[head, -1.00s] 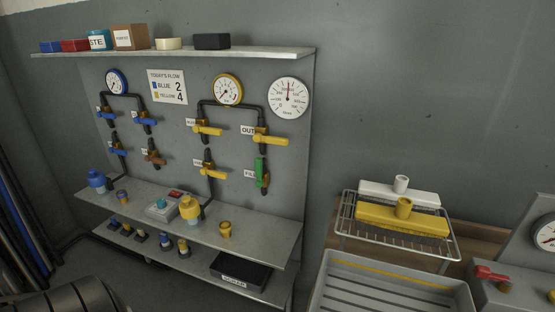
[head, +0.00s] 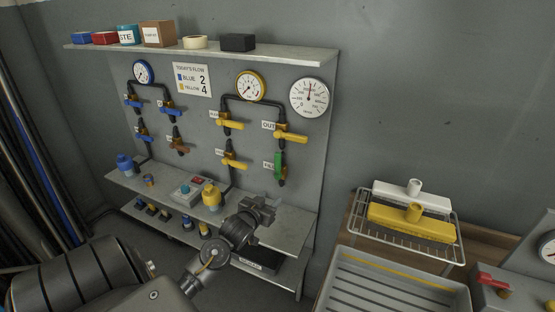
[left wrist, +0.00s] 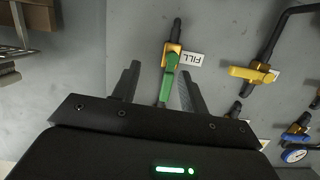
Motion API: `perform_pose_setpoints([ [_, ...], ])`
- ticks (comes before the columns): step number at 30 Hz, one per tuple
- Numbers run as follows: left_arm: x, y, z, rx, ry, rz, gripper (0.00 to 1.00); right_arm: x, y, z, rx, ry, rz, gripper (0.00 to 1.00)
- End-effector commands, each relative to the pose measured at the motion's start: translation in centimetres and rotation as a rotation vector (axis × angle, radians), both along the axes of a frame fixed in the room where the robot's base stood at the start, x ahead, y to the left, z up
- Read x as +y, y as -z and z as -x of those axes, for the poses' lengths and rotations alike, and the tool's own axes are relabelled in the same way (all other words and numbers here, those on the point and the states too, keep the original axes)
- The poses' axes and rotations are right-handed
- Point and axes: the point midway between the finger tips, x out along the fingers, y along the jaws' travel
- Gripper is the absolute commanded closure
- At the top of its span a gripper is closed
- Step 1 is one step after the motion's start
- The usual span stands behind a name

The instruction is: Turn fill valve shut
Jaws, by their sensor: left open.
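The fill valve has a green handle (head: 278,165) that hangs vertically, in line with its pipe, at the lower right of the grey panel. In the left wrist view the green handle (left wrist: 171,73) shows beside a FILL label (left wrist: 192,58). My left gripper (head: 263,207) is below and in front of the valve in the head view. In the left wrist view its open fingers (left wrist: 158,78) appear on either side of the handle's line. I see no contact, and the exact gap is hard to tell. My right gripper is not in view.
A yellow OUT valve handle (head: 291,136) sits just above the fill valve. Other yellow valves are to its left. A grey tray (head: 345,262) stands to the right.

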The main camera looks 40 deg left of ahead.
Motion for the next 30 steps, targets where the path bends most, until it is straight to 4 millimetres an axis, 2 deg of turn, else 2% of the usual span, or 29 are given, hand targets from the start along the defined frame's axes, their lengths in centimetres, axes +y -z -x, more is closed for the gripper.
perform_pose_setpoints([
  [1,1.2,-2.6,-0.7,-0.065,-0.008,-0.008,0.56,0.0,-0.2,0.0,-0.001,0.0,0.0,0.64],
  [3,2.4,-5.2,-1.4,-0.137,-0.017,-0.014,0.56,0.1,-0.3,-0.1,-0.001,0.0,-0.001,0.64],
  [7,3.5,-7.8,-1.8,-0.209,-0.021,-0.019,0.56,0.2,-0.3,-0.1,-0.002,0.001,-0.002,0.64],
  [13,3.8,-8.2,-2.2,-0.222,-0.022,-0.019,0.56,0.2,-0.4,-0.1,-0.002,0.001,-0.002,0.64],
  [16,4.1,-8.3,-3.1,-0.222,-0.022,-0.019,0.56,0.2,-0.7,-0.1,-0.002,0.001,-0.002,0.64],
  [30,6.5,-8.2,-10.8,-0.218,-0.022,-0.019,0.56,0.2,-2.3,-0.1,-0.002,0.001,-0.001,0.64],
])
